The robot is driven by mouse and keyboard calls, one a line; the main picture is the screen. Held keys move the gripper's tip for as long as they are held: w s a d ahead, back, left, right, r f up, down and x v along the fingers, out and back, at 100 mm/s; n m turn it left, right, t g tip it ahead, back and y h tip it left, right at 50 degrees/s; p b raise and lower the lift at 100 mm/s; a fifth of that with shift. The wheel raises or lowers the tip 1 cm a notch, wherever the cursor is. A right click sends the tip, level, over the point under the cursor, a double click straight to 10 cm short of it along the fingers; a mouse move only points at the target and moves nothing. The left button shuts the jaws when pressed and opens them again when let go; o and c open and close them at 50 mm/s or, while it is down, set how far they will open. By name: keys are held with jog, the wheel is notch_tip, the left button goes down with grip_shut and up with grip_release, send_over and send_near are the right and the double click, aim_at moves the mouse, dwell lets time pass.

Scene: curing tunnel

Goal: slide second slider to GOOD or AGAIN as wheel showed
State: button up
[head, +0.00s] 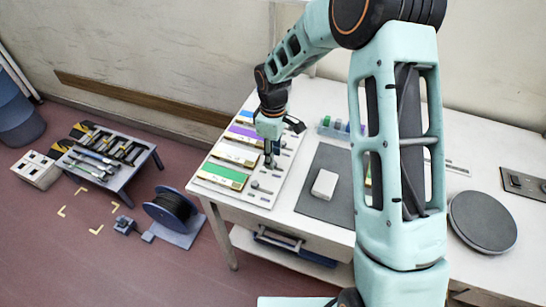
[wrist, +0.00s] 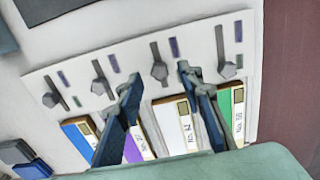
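A white slider board (head: 277,187) lies on the bench beside a row of blue, purple, white and green cards. In the wrist view the board (wrist: 138,38) carries several slots with grey knobs, each with small purple and green marks beside it, some hidden. The knob by the white card (wrist: 168,112) is the third knob from the left (wrist: 160,71), low in its slot near the card end. My gripper (head: 269,163) is low over the board. In the wrist view its fingers (wrist: 159,76) are apart, one on each side of that knob; contact is unclear. I cannot read GOOD or AGAIN.
A dark mat (head: 325,210) with a pale block (head: 325,184) lies right of the board. A round grey disc (head: 483,221) sits at the far right. A rack of coloured pieces (head: 334,127) stands behind. My arm hides part of the bench.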

jog(key=shift+f, duration=0.95)
jog(key=shift+c, duration=0.3)
grip_shut()
